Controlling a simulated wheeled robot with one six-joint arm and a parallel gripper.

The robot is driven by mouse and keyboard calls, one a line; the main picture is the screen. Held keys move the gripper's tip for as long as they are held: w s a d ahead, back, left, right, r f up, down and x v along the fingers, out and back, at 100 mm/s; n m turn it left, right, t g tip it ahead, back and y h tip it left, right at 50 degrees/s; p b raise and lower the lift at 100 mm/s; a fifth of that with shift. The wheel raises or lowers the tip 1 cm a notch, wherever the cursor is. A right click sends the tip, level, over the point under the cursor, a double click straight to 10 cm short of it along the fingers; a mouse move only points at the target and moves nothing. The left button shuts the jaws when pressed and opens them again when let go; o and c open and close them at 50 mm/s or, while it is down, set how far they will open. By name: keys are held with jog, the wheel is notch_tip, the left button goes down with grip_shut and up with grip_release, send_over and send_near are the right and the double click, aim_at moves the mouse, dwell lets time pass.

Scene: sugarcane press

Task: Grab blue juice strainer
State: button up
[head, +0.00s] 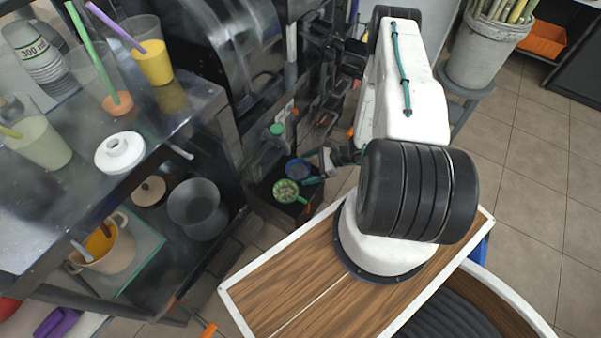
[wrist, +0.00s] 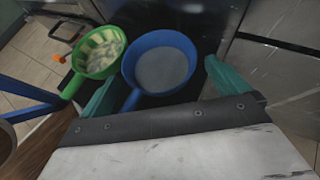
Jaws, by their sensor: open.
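The blue juice strainer (wrist: 160,68) is a round blue bowl with a grey mesh and a short handle. In the wrist view it lies ahead of my gripper (wrist: 160,76), between the two teal fingers. Its handle points back toward my gripper, near the left finger. My gripper is open, with nothing held between the fingers. In the head view the blue strainer (head: 297,168) sits on a low dark shelf, and my gripper (head: 322,168) is just to its right. I cannot tell whether a finger touches the rim.
A green strainer (wrist: 99,51) with pale contents sits close on the left of the blue one. It also shows in the head view (head: 287,192). A dark press machine (head: 235,50) stands behind the shelf. A counter (head: 190,100) with cups is at left.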

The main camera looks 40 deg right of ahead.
jog(key=shift+w+a+f, duration=0.35)
jog(key=shift+a, duration=0.15)
jog(key=c, duration=0.8)
